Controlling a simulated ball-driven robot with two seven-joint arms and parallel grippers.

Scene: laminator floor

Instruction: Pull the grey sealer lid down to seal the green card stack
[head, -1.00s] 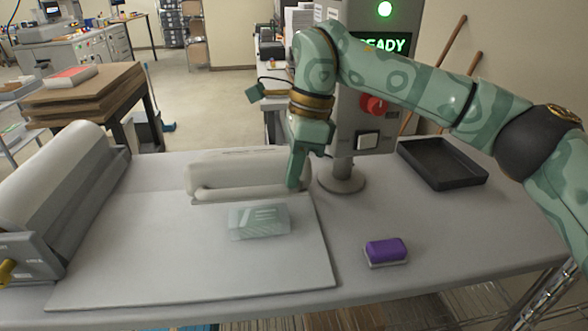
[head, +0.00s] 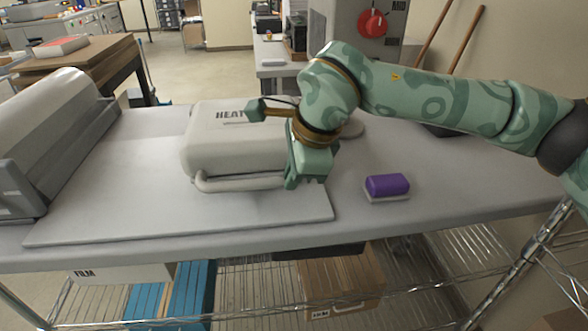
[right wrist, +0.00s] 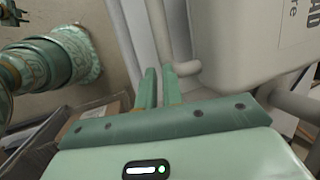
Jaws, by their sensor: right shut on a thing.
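The grey sealer lid (head: 235,140), marked "HEAT", lies low over the flat grey board in the head view. A bar handle (head: 240,183) runs along its front edge. My right gripper (head: 304,184) is at the right end of this handle and shut on it. In the right wrist view its two fingers (right wrist: 160,88) are close together beside the pale handle end (right wrist: 186,68), with the lid (right wrist: 245,40) at the upper right. The green card stack is hidden, with the lid over the place where it lay.
A purple block with a pale base (head: 387,187) sits on the table right of the board (head: 110,215). A large grey roller machine (head: 50,140) stands at the left. A dark tray is mostly hidden behind my right arm. Wire shelving (head: 440,290) is below.

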